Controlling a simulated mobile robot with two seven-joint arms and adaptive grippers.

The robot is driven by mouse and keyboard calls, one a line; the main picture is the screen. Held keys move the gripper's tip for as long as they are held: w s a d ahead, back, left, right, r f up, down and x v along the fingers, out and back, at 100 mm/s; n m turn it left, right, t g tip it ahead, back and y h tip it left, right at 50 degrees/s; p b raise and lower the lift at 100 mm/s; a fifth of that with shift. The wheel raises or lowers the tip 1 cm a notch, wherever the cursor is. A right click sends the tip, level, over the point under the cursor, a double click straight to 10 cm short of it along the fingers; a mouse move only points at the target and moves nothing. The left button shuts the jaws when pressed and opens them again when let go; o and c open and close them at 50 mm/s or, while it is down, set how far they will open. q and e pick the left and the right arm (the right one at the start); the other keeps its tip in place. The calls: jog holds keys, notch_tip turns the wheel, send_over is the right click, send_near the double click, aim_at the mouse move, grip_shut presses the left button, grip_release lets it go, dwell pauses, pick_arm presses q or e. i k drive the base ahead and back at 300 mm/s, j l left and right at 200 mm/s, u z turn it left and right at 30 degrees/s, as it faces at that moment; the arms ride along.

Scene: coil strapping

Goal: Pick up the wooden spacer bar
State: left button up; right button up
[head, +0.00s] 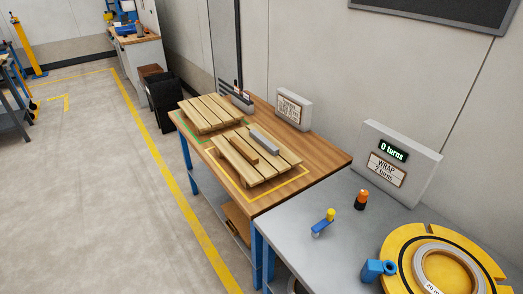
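A brown wooden bar (243,149), which looks like the spacer bar, lies on the slats of the nearer wooden pallet (226,152) on the wood-topped table. A grey bar (264,142) lies on the same pallet to its right, apart from it. Neither of my grippers shows in the head view, so nothing can be told of their state or distance from the bar.
A second pallet (208,112) stands behind on the wooden table (318,157). The grey bench (285,222) in front carries a yellow round fixture (402,245), a blue-and-yellow tool (323,222), an orange-and-black item (361,200) and a sign box (412,150). Floor left of the table is clear.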

aim_at(250, 156)
jog(key=i+j+z, duration=0.1)
jog(key=z, duration=0.35)
jog(key=j+z, duration=0.15)
jog(key=z, duration=0.3)
jog(key=i+j+z, duration=0.1)
jog(key=z, duration=0.3)
jog(key=j+z, duration=0.35)
jog(key=j, duration=0.2)
jog(key=j+z, duration=0.3)
jog(key=j, duration=0.2)
jog(key=k+j+z, duration=0.1)
jog(key=j, duration=0.25)
jog(key=j+z, duration=0.1)
jog(key=j, duration=0.25)
jog(key=k+j+z, duration=0.1)
jog(key=j, duration=0.25)
jog(key=k+j, duration=0.1)
jog(key=j, duration=0.25)
jog(key=k+j, duration=0.1)
jog(key=j, duration=0.25)
jog(key=k+j+z, duration=0.1)
jog(key=j, duration=0.2)
